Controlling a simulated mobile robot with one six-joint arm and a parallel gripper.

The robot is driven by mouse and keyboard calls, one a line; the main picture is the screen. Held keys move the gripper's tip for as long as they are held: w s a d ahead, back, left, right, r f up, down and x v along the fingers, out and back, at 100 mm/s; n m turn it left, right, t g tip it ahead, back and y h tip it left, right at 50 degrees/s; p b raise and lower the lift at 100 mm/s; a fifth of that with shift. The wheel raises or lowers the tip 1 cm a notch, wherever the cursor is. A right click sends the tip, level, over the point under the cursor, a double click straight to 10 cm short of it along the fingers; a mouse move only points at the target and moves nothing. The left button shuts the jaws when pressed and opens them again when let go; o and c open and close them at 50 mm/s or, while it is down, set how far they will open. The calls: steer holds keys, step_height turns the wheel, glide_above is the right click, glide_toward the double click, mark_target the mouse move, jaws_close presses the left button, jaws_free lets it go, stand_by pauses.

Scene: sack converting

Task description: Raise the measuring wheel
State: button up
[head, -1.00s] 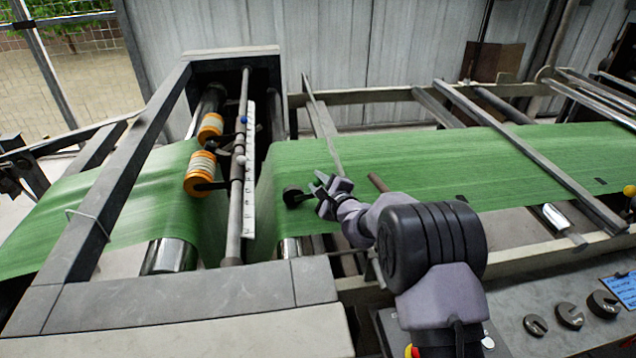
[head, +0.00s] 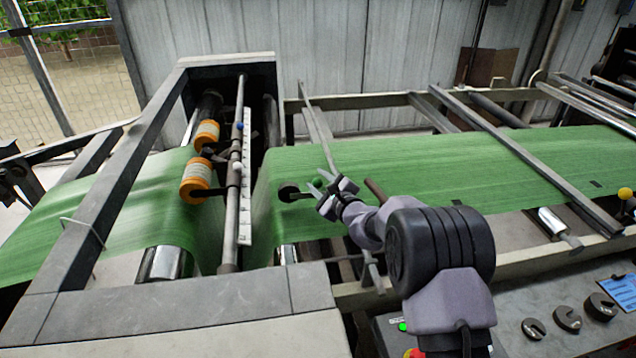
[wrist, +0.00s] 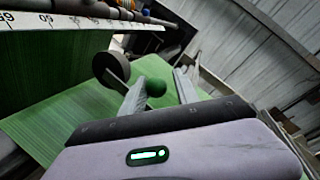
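The measuring wheel is a small dark wheel (head: 288,193) on the green woven web, near the web's left edge at the gap. A short arm runs from it toward my gripper. In the wrist view the wheel (wrist: 110,67) shows at upper left, with a green ball knob (wrist: 156,86) just right of it. My gripper (head: 322,186) is over the web beside the wheel. Its two fingers are apart, and the knob lies between them in the wrist view, closer to the left finger. I cannot tell whether a finger touches it.
The green web (head: 420,165) runs through a grey frame. A white numbered scale (head: 246,175) and an upright bar stand left of the wheel, beside orange-ended rollers (head: 196,180). A diagonal grey bar (head: 500,142) crosses the web at right.

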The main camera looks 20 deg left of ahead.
steer(key=p+v, duration=0.1)
steer(key=v, duration=0.6)
steer(key=shift+s+d, duration=0.15)
steer(key=shift+d, duration=0.05)
